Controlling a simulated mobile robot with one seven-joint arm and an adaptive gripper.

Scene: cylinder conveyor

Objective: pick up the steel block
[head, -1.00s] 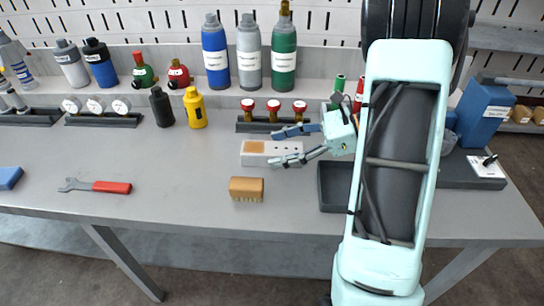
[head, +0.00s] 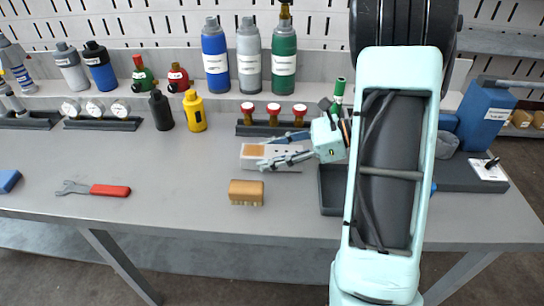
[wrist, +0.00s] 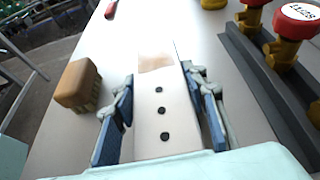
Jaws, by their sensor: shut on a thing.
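The steel block (head: 247,163) is a pale grey bar on the bench, with a tan patch at one end and dark round holes along its top. It also shows in the wrist view (wrist: 152,100), running lengthwise between the fingers. My gripper (head: 265,153) reaches in from the right and is shut on the block, one finger along each long side. Its blue-padded fingers flank the block in the wrist view (wrist: 157,76). The block looks level, and I see no clear gap beneath it. Its near end is hidden by my gripper's body in the wrist view.
A wooden brush (head: 246,192) lies just in front of the block. A dark rack of red-capped valves (head: 273,130) stands behind it. A dark tray (head: 330,190) is to the right, partly behind my arm. The bench to the left is clear up to a red-handled wrench (head: 108,190).

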